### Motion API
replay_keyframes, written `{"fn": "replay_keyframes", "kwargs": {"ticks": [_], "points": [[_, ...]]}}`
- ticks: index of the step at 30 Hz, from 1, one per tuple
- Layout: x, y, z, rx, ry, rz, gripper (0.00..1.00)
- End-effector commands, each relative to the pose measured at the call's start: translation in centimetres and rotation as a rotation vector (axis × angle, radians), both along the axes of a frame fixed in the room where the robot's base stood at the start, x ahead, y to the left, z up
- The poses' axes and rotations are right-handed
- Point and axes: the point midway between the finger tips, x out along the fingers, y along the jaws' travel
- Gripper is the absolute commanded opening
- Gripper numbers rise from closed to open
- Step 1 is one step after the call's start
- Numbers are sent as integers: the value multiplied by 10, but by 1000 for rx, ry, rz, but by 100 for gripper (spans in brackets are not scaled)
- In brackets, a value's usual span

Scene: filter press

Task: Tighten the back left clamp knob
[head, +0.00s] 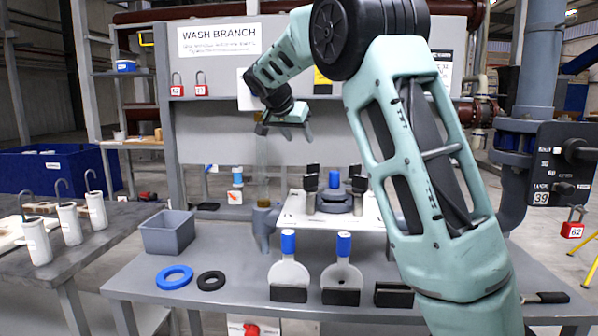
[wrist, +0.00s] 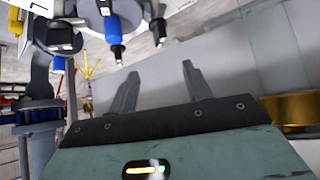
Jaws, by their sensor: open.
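The filter press shows in the head view as a low round dark-grey body (head: 335,202) on a white board. Black clamp knobs stand around it; the back left clamp knob (head: 313,169) is partly covered by the front left knob (head: 310,184). My gripper (head: 285,130) hangs above and left of the knobs, well apart from them, in front of the back panel. In the wrist view its two fingers (wrist: 160,75) are spread with nothing between them. I cannot make out the back left knob for sure in the wrist view.
A glass column with a grey base (head: 263,225) stands left of the press. A grey bin (head: 168,232), a blue ring (head: 174,277) and a black ring (head: 211,281) are at left. A brass part (wrist: 291,111) shows in the wrist view.

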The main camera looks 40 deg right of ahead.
Motion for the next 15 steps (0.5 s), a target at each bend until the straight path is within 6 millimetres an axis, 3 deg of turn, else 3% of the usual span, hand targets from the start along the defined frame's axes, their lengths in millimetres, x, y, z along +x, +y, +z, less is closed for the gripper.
{"fn": "replay_keyframes", "kwargs": {"ticks": [15], "points": [[23,-71,-76,4,5,1,50]]}}
